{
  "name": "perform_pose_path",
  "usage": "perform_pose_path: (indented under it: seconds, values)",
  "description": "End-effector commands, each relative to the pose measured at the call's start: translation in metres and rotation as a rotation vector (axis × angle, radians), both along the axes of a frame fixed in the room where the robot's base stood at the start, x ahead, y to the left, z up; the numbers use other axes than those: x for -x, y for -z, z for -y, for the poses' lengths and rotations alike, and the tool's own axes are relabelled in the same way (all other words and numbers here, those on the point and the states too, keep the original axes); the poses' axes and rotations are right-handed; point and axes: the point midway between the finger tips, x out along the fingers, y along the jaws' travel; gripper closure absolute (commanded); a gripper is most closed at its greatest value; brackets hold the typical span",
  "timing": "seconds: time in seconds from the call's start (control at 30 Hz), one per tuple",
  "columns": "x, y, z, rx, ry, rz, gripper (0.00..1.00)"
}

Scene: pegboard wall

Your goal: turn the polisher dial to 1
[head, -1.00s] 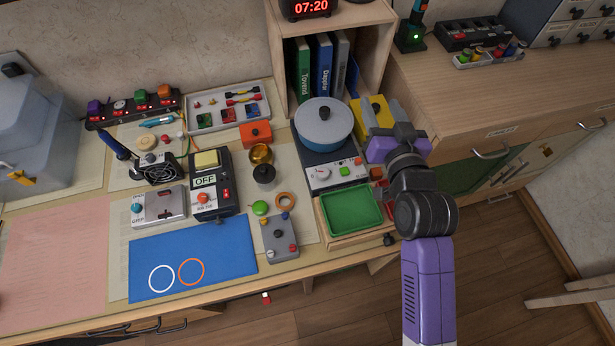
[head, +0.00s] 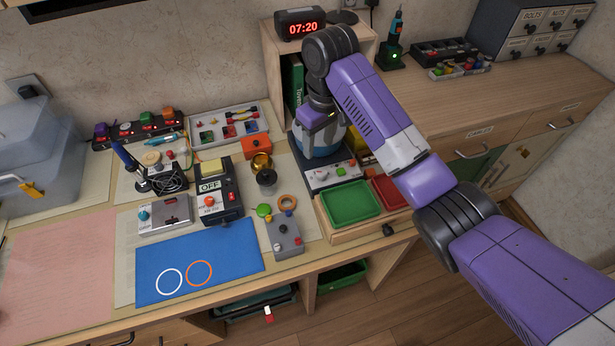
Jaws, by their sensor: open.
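A dark device (head: 225,208) with a yellow pad on top, a sign reading OFF, an orange-red dial (head: 209,202) and a red switch stands mid-bench. It looks like the polisher, but its small lettering is unreadable. The dial's exact setting is too small to read. My gripper (head: 316,120) is up and to the right of this device, in front of the shelf and over the blue pot (head: 326,146). It is open, apart from the dial. Its fingertips are mostly hidden, so I cannot tell whether they touch the pot.
A grey box with a teal dial (head: 144,215) stands left of the device. A brass cup (head: 261,163), a dark weight and a grey control box (head: 285,234) stand to its right. A blue mat (head: 200,262) lies in front. Green (head: 350,201) and red trays are at right.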

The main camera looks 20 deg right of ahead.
Motion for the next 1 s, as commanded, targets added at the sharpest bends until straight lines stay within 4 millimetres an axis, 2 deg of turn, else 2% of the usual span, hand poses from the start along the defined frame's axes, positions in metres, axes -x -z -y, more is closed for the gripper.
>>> perform_pose_path:
  seconds: [0.1, 0.2, 0.7, 1.0]
  values:
    - [0.017, 0.001, 0.004, 0.015, -0.005, -0.072, 0.51]
    - [0.022, 0.005, 0.006, 0.021, -0.006, -0.091, 0.51]
    - [0.022, 0.071, 0.006, 0.022, -0.007, -0.089, 0.51]
    - [0.022, 0.079, 0.006, 0.021, -0.008, -0.087, 0.51]
